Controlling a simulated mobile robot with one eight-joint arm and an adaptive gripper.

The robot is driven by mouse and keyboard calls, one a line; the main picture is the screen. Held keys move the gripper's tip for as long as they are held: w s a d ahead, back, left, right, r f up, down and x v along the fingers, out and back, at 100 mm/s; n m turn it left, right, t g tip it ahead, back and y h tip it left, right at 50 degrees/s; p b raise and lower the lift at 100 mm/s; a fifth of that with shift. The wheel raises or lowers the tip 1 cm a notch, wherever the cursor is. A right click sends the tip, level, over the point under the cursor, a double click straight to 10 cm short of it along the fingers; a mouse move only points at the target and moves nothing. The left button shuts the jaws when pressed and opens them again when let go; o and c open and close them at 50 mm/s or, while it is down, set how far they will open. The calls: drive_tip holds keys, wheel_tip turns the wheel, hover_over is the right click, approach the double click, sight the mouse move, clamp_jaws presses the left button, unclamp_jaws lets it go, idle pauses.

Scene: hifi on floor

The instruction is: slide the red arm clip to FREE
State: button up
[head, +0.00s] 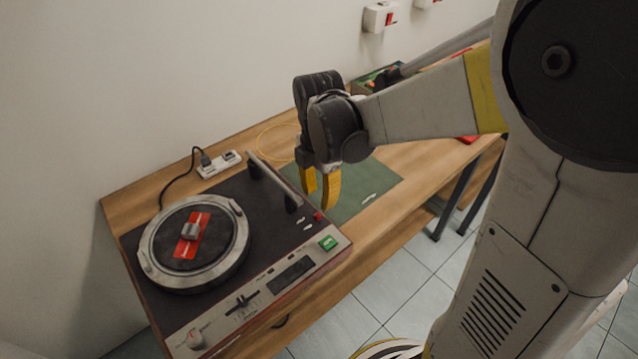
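The turntable (150,262) stands on the wooden bench, with its tonearm (275,181) along the right rear side. A small red piece (318,215), apparently the arm clip, shows near the turntable's right corner by the tonearm's front end. Its lettering and slide position are too small to read. My gripper (320,196) points down with its yellow fingers apart and nothing seen between them. In the picture its fingertips are just above the red piece. I cannot tell how far apart in depth they are, and no contact shows.
The front panel has a green button (328,243), a dark display (291,275), a slider and a knob (195,340). The platter (195,240) carries a red label. A power strip (219,165) lies behind. A green mat (375,190) lies right of the turntable.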

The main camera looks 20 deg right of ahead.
drive_tip(key=shift+r, duration=2.05)
drive_tip(key=s+r+m+t, duration=0.2)
drive_tip(key=s+m, duration=0.3)
drive_tip(key=m, duration=0.5)
drive_tip(key=s+r+m+t, duration=0.3)
drive_tip(key=s+m+t, duration=0.2)
drive_tip(key=m, duration=0.6)
drive_tip(key=shift+a+m, duration=0.25)
drive_tip(key=shift+m, duration=0.05)
